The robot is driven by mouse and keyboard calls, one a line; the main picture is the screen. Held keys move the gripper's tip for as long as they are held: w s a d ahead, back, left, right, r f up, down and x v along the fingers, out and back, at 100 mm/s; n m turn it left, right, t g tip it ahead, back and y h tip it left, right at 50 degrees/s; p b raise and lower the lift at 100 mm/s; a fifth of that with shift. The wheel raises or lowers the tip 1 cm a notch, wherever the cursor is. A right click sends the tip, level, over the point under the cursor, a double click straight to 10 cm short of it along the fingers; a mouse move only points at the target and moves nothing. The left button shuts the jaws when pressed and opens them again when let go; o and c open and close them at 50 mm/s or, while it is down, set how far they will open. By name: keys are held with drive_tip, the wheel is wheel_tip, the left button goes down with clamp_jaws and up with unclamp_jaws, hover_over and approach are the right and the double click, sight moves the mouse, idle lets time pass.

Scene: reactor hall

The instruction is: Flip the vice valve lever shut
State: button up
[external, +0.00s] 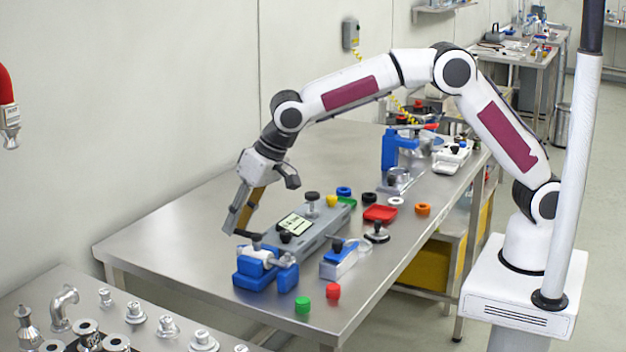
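The blue vice (283,277) stands at the near left part of the steel table and holds a pale, silvery valve (262,256). A dark lever with a round knob (257,238) shows at the top of the valve; its exact angle is too small to read. Nothing held is visible.
A grey box with a display (297,223) stands right behind the vice. A blue and white block (338,262) sits to the right; green (303,305) and red (333,291) caps lie in front. A red tray (380,214) is farther back. The table's left area is clear.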

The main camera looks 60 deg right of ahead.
clamp_jaws()
drive_tip(key=shift+a+n, duration=0.15)
drive_tip(key=shift+n, duration=0.25)
drive_tip(key=shift+s+a+n+g+y, duration=0.15)
drive_tip(key=shift+a+n+g+y, duration=0.35)
drive_tip(key=shift+n, duration=0.85)
drive_tip(key=shift+s+a+n+g+y, duration=0.25)
drive_tip(key=shift+a+n+g, duration=0.3)
drive_tip(key=shift+n, duration=0.75)
drive_tip(key=shift+s+a+n+g+y, duration=0.1)
drive_tip(key=shift+a+n+g+y, duration=0.4)
drive_tip(key=shift+n, duration=0.85)
drive_tip(key=shift+s+a, duration=0.1)
drive_tip(key=shift+a, duration=0.1)
